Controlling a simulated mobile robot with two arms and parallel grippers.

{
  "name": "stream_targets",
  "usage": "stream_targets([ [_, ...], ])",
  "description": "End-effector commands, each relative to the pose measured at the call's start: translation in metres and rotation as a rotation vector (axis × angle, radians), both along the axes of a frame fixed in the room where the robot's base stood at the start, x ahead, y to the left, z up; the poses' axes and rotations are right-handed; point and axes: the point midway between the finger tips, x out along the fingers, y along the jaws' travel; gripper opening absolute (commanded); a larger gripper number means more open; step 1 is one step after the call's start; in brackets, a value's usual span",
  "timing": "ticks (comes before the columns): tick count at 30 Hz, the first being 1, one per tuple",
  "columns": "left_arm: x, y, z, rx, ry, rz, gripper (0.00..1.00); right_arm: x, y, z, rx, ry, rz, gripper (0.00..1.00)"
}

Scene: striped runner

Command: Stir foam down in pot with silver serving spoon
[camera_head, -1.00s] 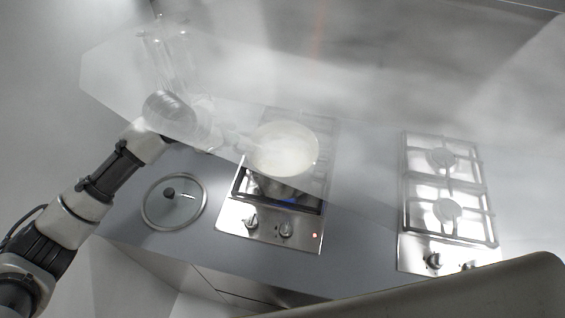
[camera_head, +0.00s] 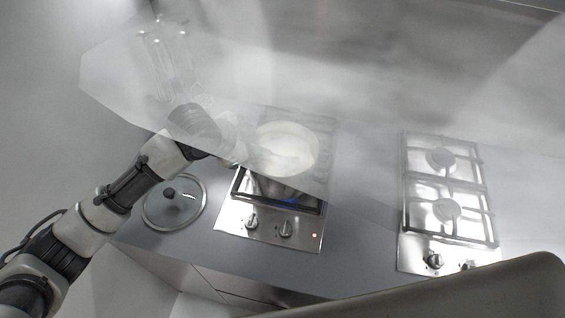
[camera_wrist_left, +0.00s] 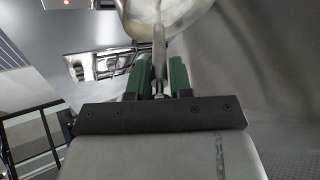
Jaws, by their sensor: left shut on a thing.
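The pot (camera_head: 285,189) stands on the left hob, with pale, creamy foam (camera_head: 290,138) filling its mouth under drifting steam. My left gripper (camera_head: 238,150) is beside the pot's left rim, blurred by steam in the head view. In the left wrist view the green fingers of this gripper (camera_wrist_left: 159,80) are shut on the handle of the silver serving spoon (camera_wrist_left: 158,45). The spoon reaches into the pot, which also shows there (camera_wrist_left: 187,18); its bowl is hidden. My right gripper is not in view.
A glass lid (camera_head: 183,210) lies on the grey counter left of the left hob (camera_head: 268,231), which shows a blue glow. A second, empty hob (camera_head: 447,185) stands to the right. Clear glass vessels (camera_head: 168,55) stand behind at left. Counter between the hobs is free.

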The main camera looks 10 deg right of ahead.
Motion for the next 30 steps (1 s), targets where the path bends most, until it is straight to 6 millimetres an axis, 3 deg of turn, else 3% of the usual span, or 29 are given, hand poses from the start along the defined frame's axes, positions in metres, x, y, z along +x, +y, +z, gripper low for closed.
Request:
stream_targets([
  [14,0.003,-0.001,0.003,-0.001,-0.001,0.000,0.00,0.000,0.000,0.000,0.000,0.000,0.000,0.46],
  [30,-0.017,0.023,0.046,-0.001,-0.002,0.000,0.00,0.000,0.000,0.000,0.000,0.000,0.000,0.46],
])
